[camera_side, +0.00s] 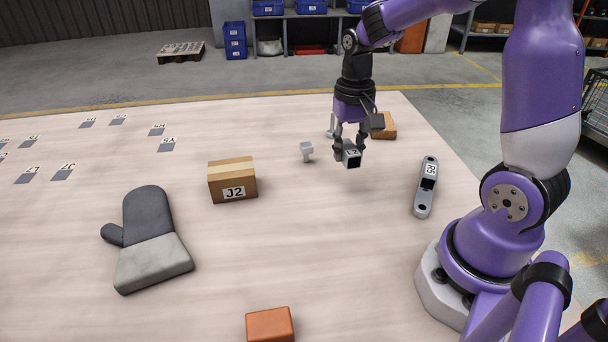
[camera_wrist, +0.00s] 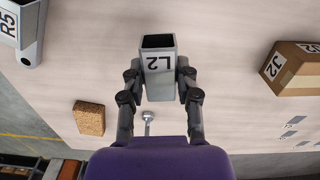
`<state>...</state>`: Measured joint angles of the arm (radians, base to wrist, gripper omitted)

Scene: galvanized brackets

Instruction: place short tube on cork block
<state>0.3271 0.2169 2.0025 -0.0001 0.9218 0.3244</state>
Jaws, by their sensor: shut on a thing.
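The short tube, a grey square hollow piece (camera_side: 351,159), is held in my gripper (camera_side: 347,153). In the wrist view the tube (camera_wrist: 158,68) shows its label L2 and a dark open end, with one finger of my gripper (camera_wrist: 159,76) on each side. My gripper is shut on it, and the tube appears to be above the table. The cork block (camera_side: 384,126) is a speckled brown block on the table, behind and right of my gripper in the side view. The cork block (camera_wrist: 89,118) is at lower left in the wrist view, apart from the tube, with its top bare.
A cardboard box J2 (camera_side: 232,181) and a grey oven mitt (camera_side: 150,240) lie left. A grey bracket R5 (camera_side: 426,188) lies right. A small grey fitting (camera_side: 307,151) stands left of my gripper. A red-brown block (camera_side: 270,325) is in front. The table between them is clear.

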